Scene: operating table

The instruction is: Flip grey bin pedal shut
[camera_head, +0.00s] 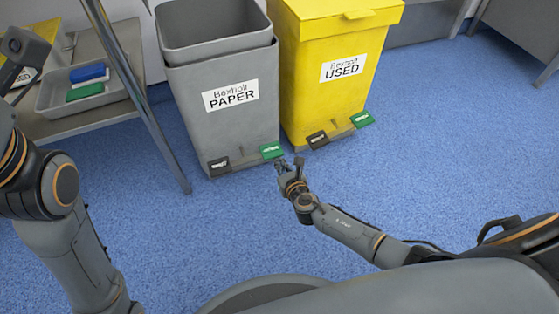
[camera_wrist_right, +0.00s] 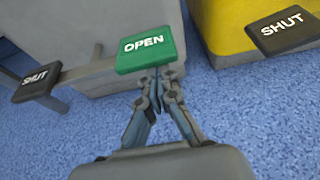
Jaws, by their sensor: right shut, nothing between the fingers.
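The grey bin (camera_head: 229,129), labelled PAPER, stands on the blue floor with its top open and its inside showing. Low on its front are a black SHUT pedal (camera_head: 219,166) at the left and a green OPEN pedal (camera_head: 271,150) at the right. The wrist view shows the green OPEN pedal (camera_wrist_right: 146,53) and the black SHUT pedal (camera_wrist_right: 35,84) on one bar. My right gripper (camera_head: 281,163) is shut and empty, its fingertips (camera_wrist_right: 158,76) close to the green pedal's front edge; I cannot tell whether they touch. My left gripper is out of view.
A yellow USED bin (camera_head: 327,80) with its lid down stands close at the right, with its own black (camera_head: 318,139) and green (camera_head: 362,119) pedals. A table with a grey tray (camera_head: 110,93) and a slanting leg (camera_head: 150,120) is at the left. Floor in front is clear.

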